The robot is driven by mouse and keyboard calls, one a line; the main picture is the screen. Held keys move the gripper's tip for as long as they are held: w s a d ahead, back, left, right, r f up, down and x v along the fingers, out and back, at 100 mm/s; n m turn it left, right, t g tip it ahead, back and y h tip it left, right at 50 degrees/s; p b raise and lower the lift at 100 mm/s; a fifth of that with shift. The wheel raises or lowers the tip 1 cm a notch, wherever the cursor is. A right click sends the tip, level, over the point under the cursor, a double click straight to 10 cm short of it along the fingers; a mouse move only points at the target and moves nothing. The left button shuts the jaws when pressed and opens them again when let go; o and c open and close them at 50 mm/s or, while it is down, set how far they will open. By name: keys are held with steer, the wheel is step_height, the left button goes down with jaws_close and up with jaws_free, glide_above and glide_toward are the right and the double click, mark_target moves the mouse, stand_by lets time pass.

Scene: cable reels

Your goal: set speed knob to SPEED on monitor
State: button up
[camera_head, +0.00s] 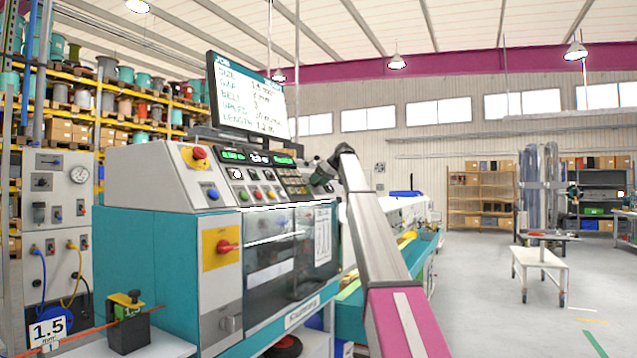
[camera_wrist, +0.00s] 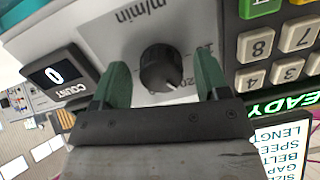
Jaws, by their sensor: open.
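A black round speed knob (camera_wrist: 163,66) sits on a grey panel marked "m/min" in the wrist view. Its white pointer line is towards the lower right, near scale numbers that are partly hidden. My gripper (camera_wrist: 161,74) is open, with one green finger on each side of the knob and gaps visible between fingers and knob. In the head view my gripper (camera_head: 322,174) is at the right of the machine's control panel and hides the knob. The monitor (camera_head: 248,97) above the panel lists SIZE, GAP, BELT, SPEED and LENGTH; the SPEED value is too small to read surely.
A keypad (camera_wrist: 285,45) is close right of the knob, and a COUNT display (camera_wrist: 58,76) reading 0 is at left. A red emergency button (camera_head: 199,153) and a red switch (camera_head: 227,246) are on the machine. Open floor lies to the right.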

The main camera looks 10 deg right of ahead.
steer(key=c, duration=0.9)
steer(key=shift+m, duration=0.4)
steer(key=m+y, duration=0.1)
steer(key=m, duration=0.4)
steer(key=shift+g, duration=0.3)
steer(key=m+y, duration=0.1)
steer(key=m, duration=0.4)
steer(key=shift+m, duration=0.3)
steer(key=o, duration=0.9)
